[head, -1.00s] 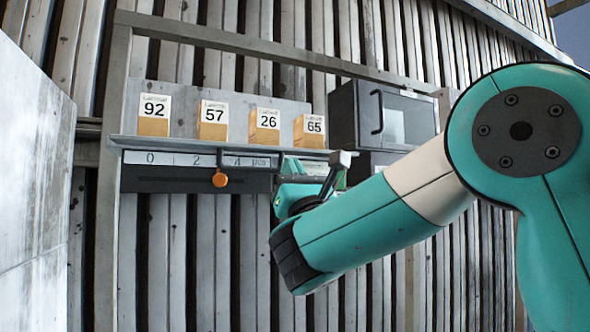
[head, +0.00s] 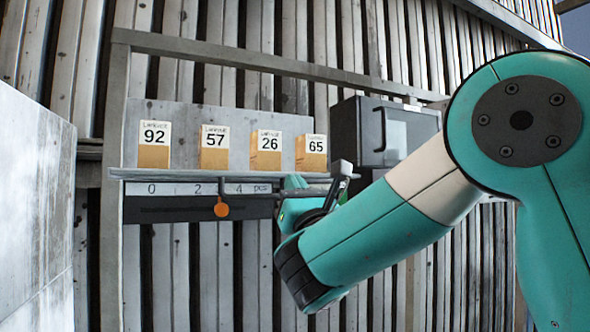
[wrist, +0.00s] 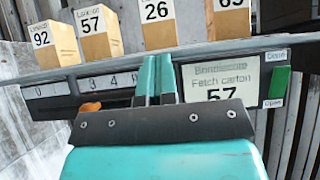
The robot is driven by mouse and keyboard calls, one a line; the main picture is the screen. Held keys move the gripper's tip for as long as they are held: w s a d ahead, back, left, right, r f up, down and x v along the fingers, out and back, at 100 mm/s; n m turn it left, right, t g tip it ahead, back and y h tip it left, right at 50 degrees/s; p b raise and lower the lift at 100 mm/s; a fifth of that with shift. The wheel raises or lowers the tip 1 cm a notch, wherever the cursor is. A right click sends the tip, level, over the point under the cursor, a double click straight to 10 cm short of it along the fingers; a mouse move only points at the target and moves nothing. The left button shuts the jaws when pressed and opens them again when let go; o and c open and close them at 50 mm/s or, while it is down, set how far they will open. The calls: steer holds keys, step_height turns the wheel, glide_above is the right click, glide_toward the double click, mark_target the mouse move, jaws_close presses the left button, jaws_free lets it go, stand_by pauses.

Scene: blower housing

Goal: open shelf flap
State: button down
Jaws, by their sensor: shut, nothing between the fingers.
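A dark box with a glazed front flap (head: 408,135) and a black vertical handle (head: 383,130) stands on the right of the shelf (head: 230,174) in the head view; the flap looks shut. My gripper (head: 298,186) is at the shelf's front edge, left of and below the box and apart from the handle. In the wrist view its two teal fingers (wrist: 155,78) are pressed together with nothing between them. They overlap the shelf front beside a display panel (wrist: 222,82) reading "Fetch carton 57". The fingertips are partly hidden in the head view.
Cartons marked 92 (head: 154,145), 57 (head: 215,149), 26 (head: 266,150) and 65 (head: 312,152) stand on the shelf. An orange knob (head: 221,210) hangs under the number strip. A green slider (wrist: 276,84) sits right of the display. A pale wall (head: 35,200) is at left.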

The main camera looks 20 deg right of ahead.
steer(key=shift+r+g+p, duration=0.3)
steer(key=shift+p, duration=0.4)
steer(key=shift+f, duration=0.2)
